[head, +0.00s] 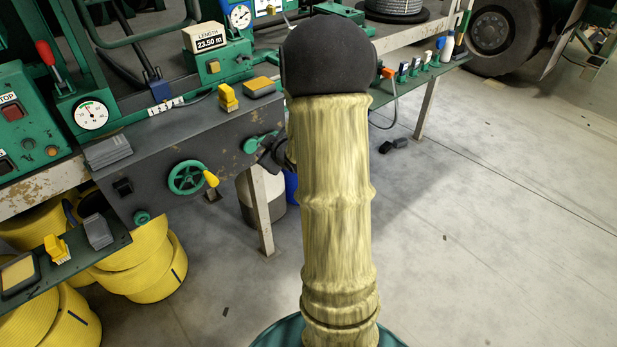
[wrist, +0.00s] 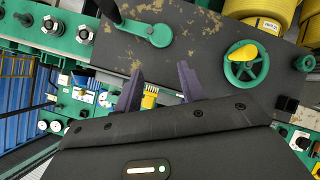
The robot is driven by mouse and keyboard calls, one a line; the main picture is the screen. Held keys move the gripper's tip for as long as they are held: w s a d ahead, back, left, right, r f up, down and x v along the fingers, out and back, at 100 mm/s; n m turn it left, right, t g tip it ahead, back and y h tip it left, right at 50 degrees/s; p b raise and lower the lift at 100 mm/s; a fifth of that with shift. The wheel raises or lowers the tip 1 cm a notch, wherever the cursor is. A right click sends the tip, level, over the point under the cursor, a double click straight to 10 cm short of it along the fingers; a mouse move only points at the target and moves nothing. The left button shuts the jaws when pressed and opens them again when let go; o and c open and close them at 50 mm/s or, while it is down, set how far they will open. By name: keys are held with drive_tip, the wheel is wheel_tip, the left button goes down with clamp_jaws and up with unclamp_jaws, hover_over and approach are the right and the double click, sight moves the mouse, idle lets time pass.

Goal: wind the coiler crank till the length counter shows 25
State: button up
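The length counter (head: 207,38) on the bench reads 23.50 m. In the head view part of the crank (head: 258,143) shows beside my arm, which hides the rest. My gripper (wrist: 160,70) is open, its two dark fingers apart with nothing held between them, and the crank is beyond the fingertips. In the head view my gripper (head: 270,156) is mostly hidden behind my arm.
A green handwheel (head: 187,177) with a yellow knob is on the same panel, left of the crank. Yellow hose coils (head: 150,265) lie under the bench at left. A grey bench leg (head: 262,215) stands below the panel. The floor at right is mostly clear.

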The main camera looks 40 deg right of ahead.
drive_tip(key=s+d+f+n+t+y+b, duration=0.1)
drive_tip(key=d+f+n+t+b, duration=0.3)
drive_tip(key=d+f+b, duration=0.5)
drive_tip(key=d+t+y, duration=0.1)
drive_tip(key=d+t, duration=0.1)
drive_tip(key=d, duration=0.1)
drive_tip(key=shift+s+f, duration=0.25)
drive_tip(key=shift+f, duration=0.1)
drive_tip(key=shift+d, duration=0.1)
drive_tip(key=w+p, duration=0.1)
drive_tip(key=w, duration=0.7)
drive_tip(key=shift+w+a, duration=0.2)
drive_tip(key=shift+w, duration=0.1)
drive_tip(key=shift+w, duration=0.1)
drive_tip(key=shift+c, duration=0.4)
